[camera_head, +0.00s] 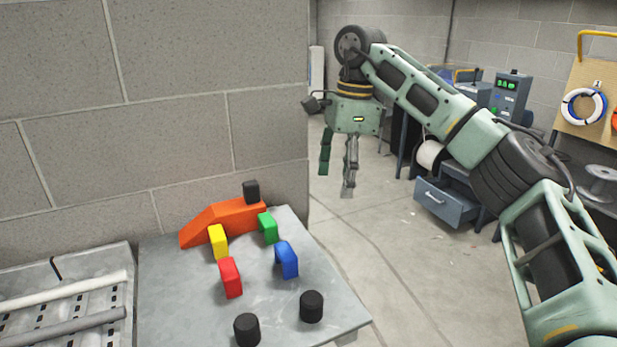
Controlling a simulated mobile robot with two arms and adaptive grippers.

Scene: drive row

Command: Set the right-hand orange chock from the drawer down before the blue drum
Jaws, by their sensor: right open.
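My right gripper (338,172) hangs from its raised arm in the upper middle, fingers down. It is open and empty, over the floor behind the table. A blue-grey drawer (446,202) under a bench to the right seems to stand partly out; its inside is not visible from here. I see no orange chock that I can be sure of and no blue drum. An orange sloped block (225,222) lies at the back of the near table, but I cannot tell that it is a chock. My left gripper is not in view.
The grey table (180,290) holds yellow, green, red (231,278) and blue (287,260) arch-shaped blocks and several black cylinders (311,306). A tray with rods (60,292) is at left. A block wall rises behind. Open floor (385,240) lies to the right.

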